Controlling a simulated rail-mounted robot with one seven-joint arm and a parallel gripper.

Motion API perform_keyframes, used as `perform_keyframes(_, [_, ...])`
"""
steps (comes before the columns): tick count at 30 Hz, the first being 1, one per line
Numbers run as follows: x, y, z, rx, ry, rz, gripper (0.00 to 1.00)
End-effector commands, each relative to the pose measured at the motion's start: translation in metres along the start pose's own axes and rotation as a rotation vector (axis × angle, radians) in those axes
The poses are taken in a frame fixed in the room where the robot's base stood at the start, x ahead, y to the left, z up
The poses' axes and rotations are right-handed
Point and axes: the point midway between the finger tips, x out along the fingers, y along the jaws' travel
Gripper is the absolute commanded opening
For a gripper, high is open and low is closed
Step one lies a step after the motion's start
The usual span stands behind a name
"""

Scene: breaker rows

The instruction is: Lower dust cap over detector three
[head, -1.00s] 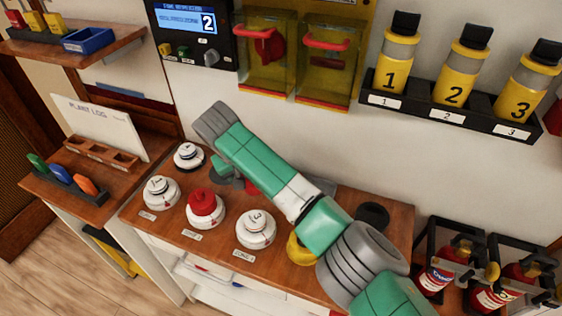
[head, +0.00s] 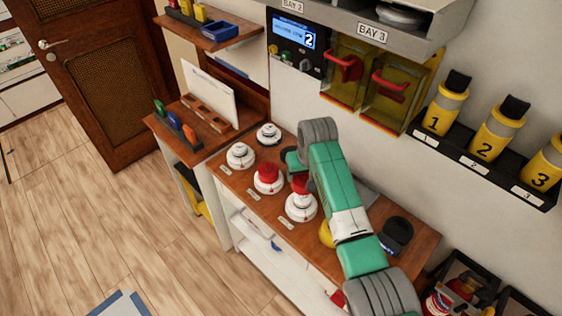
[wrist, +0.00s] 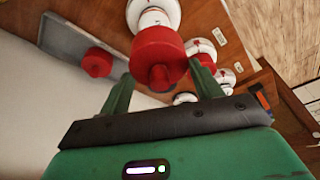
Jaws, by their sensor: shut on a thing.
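A red dust cap (wrist: 158,52) is held between the two green fingers of my gripper (wrist: 162,80). In the head view the cap (head: 299,184) shows beside my wrist, at the upper edge of detector three (head: 301,208), a round white detector with its top uncovered by red. In the wrist view detector three (wrist: 153,14) lies just beyond the cap and is partly hidden by it. I cannot tell whether cap and detector touch. My gripper in the head view (head: 303,180) is mostly hidden by my arm.
A red-capped detector (head: 267,179) and a white one (head: 240,156) stand to the left, with another white one (head: 268,134) behind. A second red cap (wrist: 97,62) sits on a grey tray (wrist: 75,45). A dark round object (head: 397,233) stands at the right.

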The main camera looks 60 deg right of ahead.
Motion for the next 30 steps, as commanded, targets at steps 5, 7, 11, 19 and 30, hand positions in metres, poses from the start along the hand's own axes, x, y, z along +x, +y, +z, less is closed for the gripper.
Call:
perform_keyframes(5, [0.001,0.006,0.003,0.002,-0.003,0.003,0.43])
perform_keyframes(7, [0.002,0.006,0.003,0.002,-0.002,0.003,0.43])
perform_keyframes(11, [0.002,0.005,0.002,0.002,-0.002,0.003,0.43])
perform_keyframes(19, [0.014,0.005,0.006,0.002,-0.003,0.003,0.43])
perform_keyframes(30, [0.053,0.005,0.017,0.002,-0.002,0.003,0.43])
